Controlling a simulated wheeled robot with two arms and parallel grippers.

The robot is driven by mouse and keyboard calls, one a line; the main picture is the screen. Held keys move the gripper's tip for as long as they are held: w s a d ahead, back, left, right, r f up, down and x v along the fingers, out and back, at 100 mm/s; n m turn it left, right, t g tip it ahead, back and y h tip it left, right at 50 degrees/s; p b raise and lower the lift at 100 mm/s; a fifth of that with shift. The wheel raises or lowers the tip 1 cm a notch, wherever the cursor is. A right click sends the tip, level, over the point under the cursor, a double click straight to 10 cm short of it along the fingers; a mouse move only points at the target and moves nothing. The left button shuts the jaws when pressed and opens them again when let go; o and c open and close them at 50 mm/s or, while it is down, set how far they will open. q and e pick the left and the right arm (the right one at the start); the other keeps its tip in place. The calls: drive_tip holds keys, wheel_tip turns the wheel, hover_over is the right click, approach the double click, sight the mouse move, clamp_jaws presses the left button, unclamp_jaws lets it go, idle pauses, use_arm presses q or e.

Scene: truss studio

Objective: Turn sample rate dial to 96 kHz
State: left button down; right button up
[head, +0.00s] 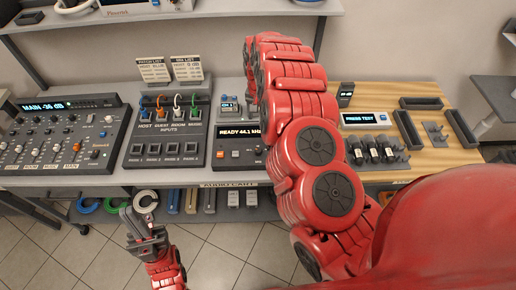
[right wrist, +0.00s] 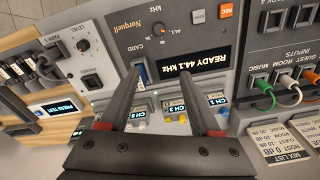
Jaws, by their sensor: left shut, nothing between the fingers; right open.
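The recorder panel (head: 227,168) stands mid-bench, its display (head: 239,131) reading "READY 44.1 kHz". The right wrist view shows this panel upside down, with the display (right wrist: 215,62) and a small dark dial (right wrist: 185,44) near a "44.1" mark and "kHz" lettering. My right gripper (right wrist: 157,76) is open, its fingers pointing at the panel, apart from the dial; the left finger overlaps the blue card (right wrist: 142,72) in its slot. In the head view my right arm hides that gripper and the dial. My left gripper (head: 130,216) is shut and empty in front of the bench.
A mixer (head: 62,140) and an input box (head: 166,130) with coloured cables stand to the left. A "PRESS TEST" display (head: 366,118) and several dark connectors (head: 372,150) sit on the wooden section at right. Two cards (head: 170,69) stand behind the input box.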

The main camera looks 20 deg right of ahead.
drive_tip(key=s+a, duration=0.1)
drive_tip(key=s, duration=0.1)
drive_tip(key=p, duration=0.3)
hover_over(258, 151)
drive_tip(key=shift+g, duration=0.4)
wheel_tip(258, 151, down, 11)
drive_tip(key=shift+d+f, duration=0.1)
wheel_tip(258, 151, down, 6)
drive_tip(key=b, duration=0.4)
drive_tip(key=shift+w+r, duration=0.15)
drive_tip(key=shift+r, duration=0.1)
drive_tip(key=shift+r, duration=0.1)
drive_tip(key=shift+c, duration=0.2)
clamp_jaws()
